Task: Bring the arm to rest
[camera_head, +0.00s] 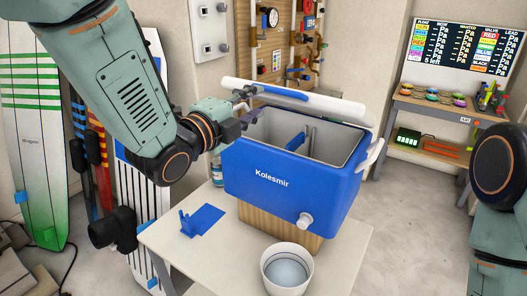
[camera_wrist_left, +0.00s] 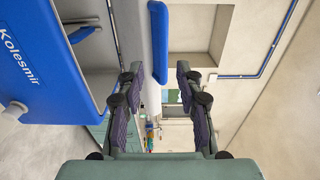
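My left arm comes in from the left in the head view. Its gripper (camera_head: 246,108) is beside the left end of the raised white lid (camera_head: 300,100) of the blue Kolesmir cooler (camera_head: 275,185). In the left wrist view the gripper (camera_wrist_left: 159,72) has its two fingers spread apart, with nothing seen clamped between them. The lid's pale edge and blue strip (camera_wrist_left: 160,40) show beyond the fingertips; whether they touch is unclear. The cooler (camera_wrist_left: 45,60) is at the left there. My right arm shows at the right edge of the head view, but its gripper is not seen.
The cooler stands on a wooden block (camera_head: 265,222) on a pale table (camera_head: 345,265). A white bucket (camera_head: 288,270) and a blue bracket-like piece (camera_head: 204,219) are on the table. Boards (camera_head: 30,140) lean at the left. A shelf (camera_head: 430,108) stands back right; floor before it is clear.

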